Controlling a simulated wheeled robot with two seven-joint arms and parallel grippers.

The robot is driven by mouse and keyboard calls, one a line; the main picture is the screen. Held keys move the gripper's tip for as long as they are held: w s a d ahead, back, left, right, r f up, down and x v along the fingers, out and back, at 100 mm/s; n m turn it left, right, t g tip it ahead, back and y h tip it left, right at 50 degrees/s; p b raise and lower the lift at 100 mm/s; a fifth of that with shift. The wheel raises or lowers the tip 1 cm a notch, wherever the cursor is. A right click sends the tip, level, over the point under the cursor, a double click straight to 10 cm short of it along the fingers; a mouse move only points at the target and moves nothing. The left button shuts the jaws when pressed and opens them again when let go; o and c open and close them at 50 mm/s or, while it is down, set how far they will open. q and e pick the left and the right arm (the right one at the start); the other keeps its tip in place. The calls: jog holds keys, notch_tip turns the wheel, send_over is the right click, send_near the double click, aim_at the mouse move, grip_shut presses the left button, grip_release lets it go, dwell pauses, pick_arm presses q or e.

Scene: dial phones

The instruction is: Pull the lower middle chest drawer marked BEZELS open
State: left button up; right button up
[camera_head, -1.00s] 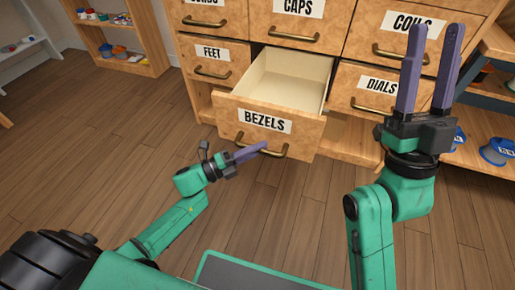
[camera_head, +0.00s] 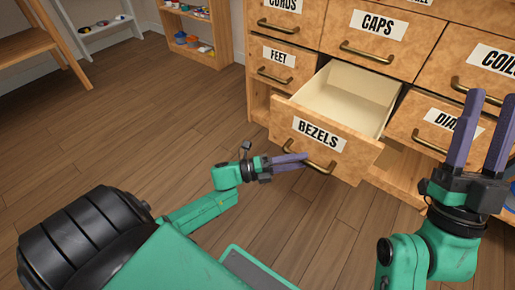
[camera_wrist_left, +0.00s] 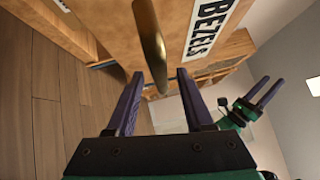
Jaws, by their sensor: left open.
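The BEZELS drawer (camera_head: 322,140) is pulled well out of the chest, and its pale inside is empty where I can see it. Its brass handle (camera_head: 320,163) is on the front, below the label. My left gripper (camera_head: 306,160) is at the left part of this handle. In the left wrist view the handle (camera_wrist_left: 150,45) stands ahead of the two purple fingers (camera_wrist_left: 158,80), which are apart with nothing visible between them. Whether a finger touches the handle I cannot tell. My right gripper (camera_head: 482,98) is raised at the right, fingers apart, pointing up, empty.
The FEET drawer (camera_head: 282,62), CAPS drawer (camera_head: 372,35) and the drawer at the right, its label partly hidden by my right gripper, are shut. A low shelf with small pots (camera_head: 190,40) stands at the back. The wooden floor left of the chest is clear.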

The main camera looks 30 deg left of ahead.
pick_arm(q)
jog(key=p+v, duration=0.2)
jog(key=v, duration=1)
jog(key=shift+s+a, duration=0.15)
jog(key=shift+a, duration=0.05)
pick_arm(e)
jog(key=a+f+m+g+h, duration=0.1)
jog(key=f+g, duration=0.3)
jog(key=f, duration=0.8)
jog(key=w+a+f+m+g+h, duration=0.1)
jog(key=a+f+g+h, duration=0.1)
jog(key=f, duration=1.1)
jog(key=shift+w+m+g+h, duration=0.2)
jog(key=shift+m+g+h, duration=0.2)
jog(key=shift+g+h, duration=0.45)
jog(key=shift+a, duration=0.1)
